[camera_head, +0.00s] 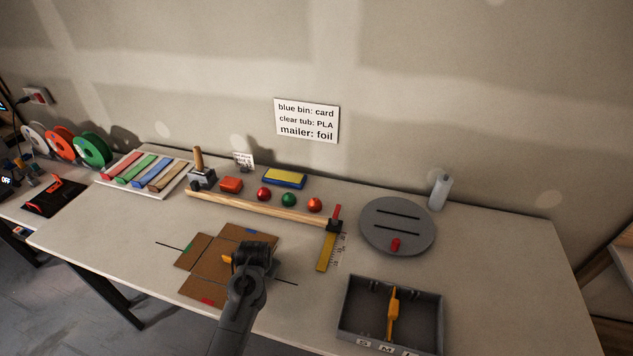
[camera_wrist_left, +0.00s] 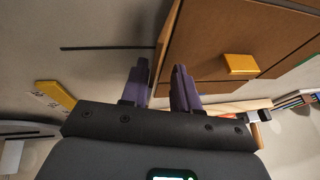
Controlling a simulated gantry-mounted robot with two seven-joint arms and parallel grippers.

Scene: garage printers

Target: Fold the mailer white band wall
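The brown cardboard mailer (camera_head: 212,267) lies on the table, its left, back and front panels spread out. A green mark shows on the left panel, a blue mark (camera_head: 249,231) at the back and a red mark (camera_head: 208,301) at the front. I see no white band; the right side is hidden behind my left gripper (camera_head: 252,250). A small orange-yellow block (camera_head: 227,258) is at the mailer's middle and shows in the left wrist view (camera_wrist_left: 240,64). There my left gripper's fingers (camera_wrist_left: 160,72) stand apart near a cardboard edge; whether it lies between them is unclear. My right gripper is out of view.
A wooden rail (camera_head: 255,207) with several small objects behind it runs along the back. A grey divided tray (camera_head: 347,308) is front right, and a grey round disc (camera_head: 398,227) is behind it. A yellow ruler piece (camera_head: 326,252) lies right of the mailer.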

